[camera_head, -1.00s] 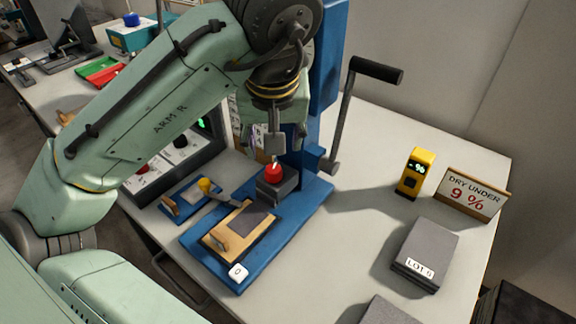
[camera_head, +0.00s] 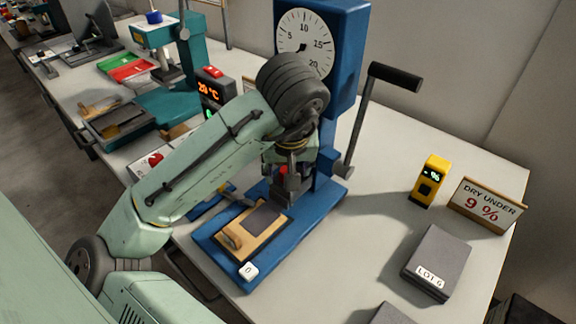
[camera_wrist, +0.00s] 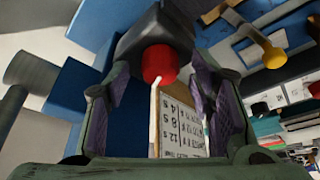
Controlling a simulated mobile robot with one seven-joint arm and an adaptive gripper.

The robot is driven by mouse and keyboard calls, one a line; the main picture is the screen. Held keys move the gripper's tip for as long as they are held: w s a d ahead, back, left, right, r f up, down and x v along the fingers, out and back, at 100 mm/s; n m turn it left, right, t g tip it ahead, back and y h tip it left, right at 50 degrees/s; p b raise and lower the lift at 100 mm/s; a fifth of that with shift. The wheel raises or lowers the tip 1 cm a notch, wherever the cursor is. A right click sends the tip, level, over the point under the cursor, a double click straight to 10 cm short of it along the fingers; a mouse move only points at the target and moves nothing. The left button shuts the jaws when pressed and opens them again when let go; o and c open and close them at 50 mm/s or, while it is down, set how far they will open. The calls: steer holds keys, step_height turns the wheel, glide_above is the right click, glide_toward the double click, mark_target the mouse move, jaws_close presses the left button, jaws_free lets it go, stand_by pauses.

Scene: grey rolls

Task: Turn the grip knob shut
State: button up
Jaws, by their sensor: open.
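The grip knob is a red round cap on a dark block of the blue press (camera_head: 212,252). In the wrist view the red knob (camera_wrist: 158,60) sits between my two fingers, with a thin white stripe on its side. My gripper (camera_wrist: 160,82) is open, with purple-grey pads to either side of the knob and gaps showing. In the head view my gripper (camera_head: 291,165) hangs right over the knob and hides most of it; only a little red shows. I cannot tell whether a pad touches it.
The press carries a dial (camera_head: 304,42) and a black-handled lever (camera_head: 394,76) on its right. A wooden holder (camera_head: 238,240) with a grey sample lies on its base. A yellow meter (camera_head: 430,182), a sign (camera_head: 486,205) and a grey block (camera_head: 437,258) stand right.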

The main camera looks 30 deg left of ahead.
steer(key=shift+c, duration=0.6)
steer(key=c, duration=1)
steer(key=shift+m+h, duration=0.3)
steer(key=shift+m, duration=0.5)
steer(key=shift+c, duration=0.2)
steer(key=o, duration=1.2)
steer(key=shift+c, duration=0.2)
steer(key=v, duration=1.2)
steer(key=shift+s, duration=0.2)
